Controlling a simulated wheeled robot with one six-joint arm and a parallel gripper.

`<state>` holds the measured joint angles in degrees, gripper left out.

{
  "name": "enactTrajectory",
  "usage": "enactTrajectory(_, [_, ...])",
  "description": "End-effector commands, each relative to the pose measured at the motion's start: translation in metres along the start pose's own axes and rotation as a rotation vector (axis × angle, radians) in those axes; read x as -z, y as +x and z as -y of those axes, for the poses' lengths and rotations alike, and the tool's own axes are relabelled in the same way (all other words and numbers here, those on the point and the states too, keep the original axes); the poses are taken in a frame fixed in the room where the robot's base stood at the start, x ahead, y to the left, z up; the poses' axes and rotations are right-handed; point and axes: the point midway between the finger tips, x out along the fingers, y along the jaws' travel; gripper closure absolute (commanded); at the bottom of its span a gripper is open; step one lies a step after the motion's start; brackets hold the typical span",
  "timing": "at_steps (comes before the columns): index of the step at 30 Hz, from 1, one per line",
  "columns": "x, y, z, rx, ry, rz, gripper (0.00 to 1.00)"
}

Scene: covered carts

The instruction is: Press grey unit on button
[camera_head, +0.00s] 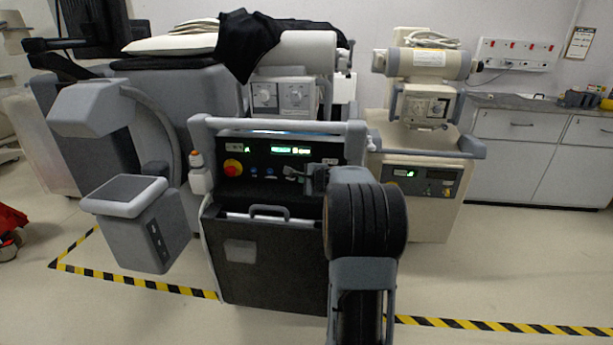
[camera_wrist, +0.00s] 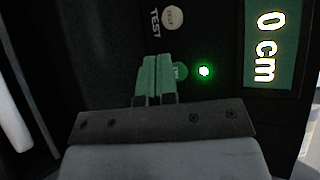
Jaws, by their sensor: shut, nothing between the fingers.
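The grey unit (camera_head: 340,128) stands in the middle of the head view, with a black control panel (camera_head: 262,182). My gripper (camera_head: 290,172) is shut and empty in front of the panel's right half. In the wrist view, the closed fingertips (camera_wrist: 156,60) are close to a round green button (camera_wrist: 181,71) and partly cover it. I cannot tell whether they touch it. A bright green light (camera_wrist: 204,71) glows just right of this button. A pale round TEST button (camera_wrist: 172,17) sits above. Which one is the on button is not readable.
The panel also carries a red knob on yellow (camera_head: 232,167), blue buttons (camera_head: 269,172) and a green display (camera_head: 290,150), reading "0 cm" in the wrist view (camera_wrist: 269,46). A handle (camera_head: 268,210) is below. Another cart (camera_head: 420,190) stands at right, a grey armed machine (camera_head: 150,220) at left.

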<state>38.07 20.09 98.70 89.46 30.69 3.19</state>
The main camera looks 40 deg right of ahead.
Motion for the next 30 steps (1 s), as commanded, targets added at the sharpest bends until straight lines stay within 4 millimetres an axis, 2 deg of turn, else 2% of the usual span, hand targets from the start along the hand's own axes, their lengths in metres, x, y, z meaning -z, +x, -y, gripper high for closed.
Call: enactTrajectory(30, [0.0049, 0.0064, 0.0044, -0.001, 0.000, 0.000, 1.00])
